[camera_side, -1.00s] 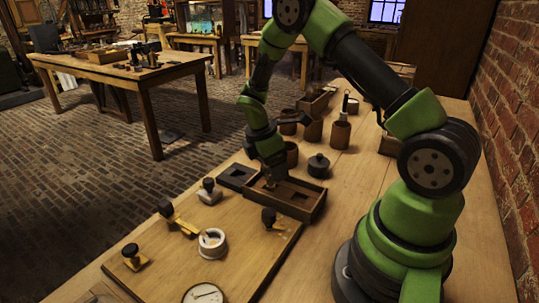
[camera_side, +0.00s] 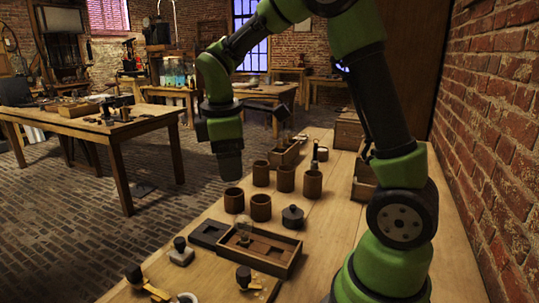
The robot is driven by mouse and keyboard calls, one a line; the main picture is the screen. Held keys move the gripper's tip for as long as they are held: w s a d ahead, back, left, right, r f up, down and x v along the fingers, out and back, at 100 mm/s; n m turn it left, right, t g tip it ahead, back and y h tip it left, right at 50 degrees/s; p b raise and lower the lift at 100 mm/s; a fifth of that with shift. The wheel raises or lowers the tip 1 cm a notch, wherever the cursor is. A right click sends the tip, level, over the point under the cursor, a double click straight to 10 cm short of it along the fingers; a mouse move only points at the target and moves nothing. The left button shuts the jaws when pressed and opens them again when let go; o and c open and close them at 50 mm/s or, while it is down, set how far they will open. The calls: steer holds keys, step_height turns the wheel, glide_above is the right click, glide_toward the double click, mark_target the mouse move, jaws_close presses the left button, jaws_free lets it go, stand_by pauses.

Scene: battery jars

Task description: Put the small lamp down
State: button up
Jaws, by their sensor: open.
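My gripper (camera_side: 231,172) is open and hangs in the air, pointing down, above and left of the jars. Nothing shows hanging below it; its fingers are too dark to make out. A small roundish thing (camera_side: 243,239), possibly the small lamp, sits at the left end of the long wooden tray (camera_side: 290,262). It is too small and dark to name surely. My gripper is well clear of the tray.
Several brown jars (camera_side: 261,207) stand behind the tray. A lidded dark pot (camera_side: 292,216) stands close to it. A flat dark tray (camera_side: 208,233) lies to its left, and black-knobbed pieces (camera_side: 181,252) stand in front. A brick wall (camera_side: 490,140) bounds the right.

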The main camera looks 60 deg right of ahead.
steer(key=s+a+r+m+t+y, duration=0.1)
steer(key=s+a+r+m+t, duration=0.2)
steer(key=s+m, duration=0.3)
steer(key=s+a+r+m+t+y, duration=0.2)
steer(key=s+a+r+m+t, duration=0.2)
steer(key=s, duration=0.4)
steer(key=shift+s+a+m+y, duration=0.35)
steer(key=shift+a+m, duration=0.55)
steer(key=shift+a, duration=0.2)
steer(key=shift+r, duration=0.1)
